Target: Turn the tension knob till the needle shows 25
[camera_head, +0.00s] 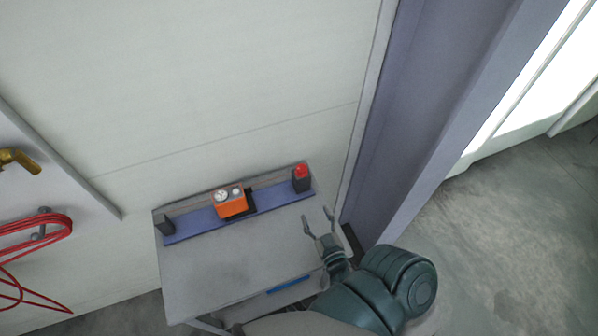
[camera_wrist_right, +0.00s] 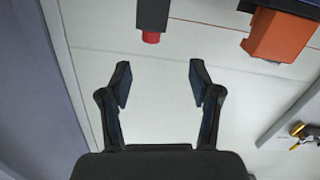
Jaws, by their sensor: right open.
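An orange tension unit (camera_head: 232,205) sits on a blue rail on the grey cabinet in the head view. The dial is too small to read the needle. My right gripper (camera_head: 318,222) is open and empty, to the right of the unit and apart from it. In the right wrist view its two fingers (camera_wrist_right: 160,85) are spread with nothing between them, and the orange unit (camera_wrist_right: 277,36) is at the upper right. My left gripper is not in view.
A dark box with a red button (camera_head: 301,172) stands at the rail's right end. A small dark block (camera_head: 165,224) stands at the left end. A purple-grey column (camera_head: 400,110) rises right of the cabinet (camera_head: 215,275). Red cable (camera_head: 35,235) hangs at the left. The cabinet top before the rail is clear.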

